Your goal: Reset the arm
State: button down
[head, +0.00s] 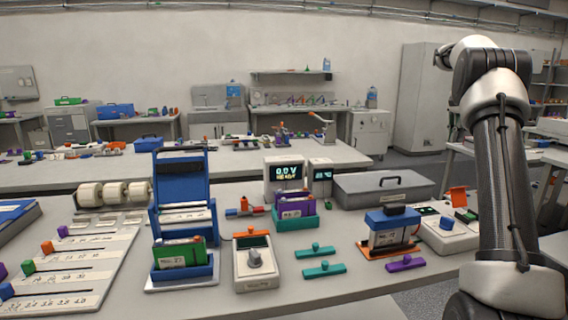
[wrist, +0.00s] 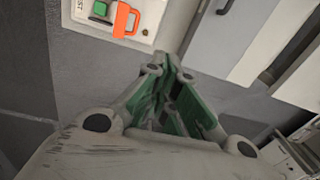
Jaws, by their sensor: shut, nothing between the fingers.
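My arm (head: 507,180) stands folded upright at the right side of the head view, away from the things on the bench. My gripper shows in the wrist view (wrist: 172,70), with its green-lined fingers together at the tips and nothing between them. In the head view the gripper itself cannot be made out. In the wrist view, beyond the fingers, a white device (wrist: 150,15) with an orange part and a green button lies near the top edge.
The bench holds a blue stand (head: 182,190) with a green battery, a white meter (head: 256,270), a blue-topped battery (head: 392,228), teal bars (head: 315,250), a grey case (head: 385,190) and a display unit (head: 286,177). A slotted board (head: 75,262) lies at left.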

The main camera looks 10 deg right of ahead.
jog(key=s+a+f+n, duration=0.2)
jog(key=s+f+n, duration=0.1)
jog(key=f+n, duration=0.3)
jog(key=s+a+n+t, duration=0.1)
jog(key=s+a+n, duration=0.4)
jog(key=s+a, duration=0.9)
jog(key=s+a+n+t, duration=0.2)
jog(key=s+a+n, duration=0.3)
jog(key=s+a, duration=0.9)
jog(key=s+r, duration=0.1)
jog(key=s, duration=0.5)
jog(key=shift+s+a+t, duration=0.3)
jog(key=shift+a, duration=0.05)
